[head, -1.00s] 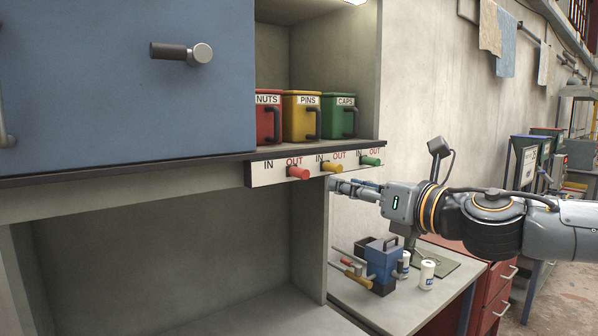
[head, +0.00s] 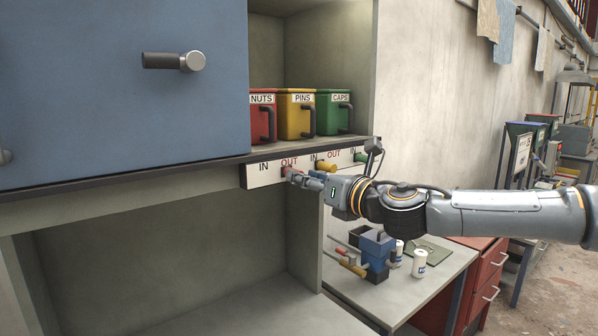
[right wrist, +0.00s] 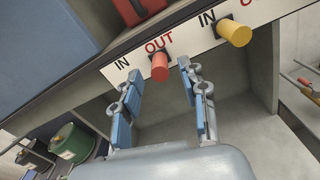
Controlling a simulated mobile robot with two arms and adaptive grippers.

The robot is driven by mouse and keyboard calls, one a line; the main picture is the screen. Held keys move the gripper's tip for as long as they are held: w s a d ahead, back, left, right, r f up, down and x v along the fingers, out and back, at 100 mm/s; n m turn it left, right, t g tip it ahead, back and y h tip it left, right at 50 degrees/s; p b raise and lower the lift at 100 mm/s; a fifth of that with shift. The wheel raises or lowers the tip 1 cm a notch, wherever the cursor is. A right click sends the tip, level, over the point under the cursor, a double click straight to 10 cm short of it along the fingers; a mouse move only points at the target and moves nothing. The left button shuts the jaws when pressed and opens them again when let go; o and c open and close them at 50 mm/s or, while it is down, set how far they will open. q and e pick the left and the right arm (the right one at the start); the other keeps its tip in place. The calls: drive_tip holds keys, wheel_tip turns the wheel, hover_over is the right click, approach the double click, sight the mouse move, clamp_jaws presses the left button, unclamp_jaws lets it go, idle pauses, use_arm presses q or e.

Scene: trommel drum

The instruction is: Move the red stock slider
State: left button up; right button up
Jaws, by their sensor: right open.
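The red stock slider (right wrist: 159,67) is a red knob on the white IN/OUT strip, below the red NUTS bin (head: 263,112). It stands at the OUT mark. In the head view the slider (head: 287,171) is mostly hidden by my right gripper (head: 302,178). In the right wrist view my right gripper (right wrist: 157,75) is open, with one blue-padded finger on each side of the red knob. The fingertips are near the strip. I cannot tell whether either finger touches the knob. My left gripper is not in view.
A yellow slider (head: 326,165) sits just right of the red one, with a green slider (head: 361,157) beyond it. A blue door (head: 120,90) covers the upper left. Below the strip is an open bay. A blue device (head: 377,247) stands on the bench at lower right.

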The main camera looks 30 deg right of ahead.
drive_tip(key=shift+w+a, duration=0.15)
drive_tip(key=shift+w, duration=1.25)
clamp_jaws()
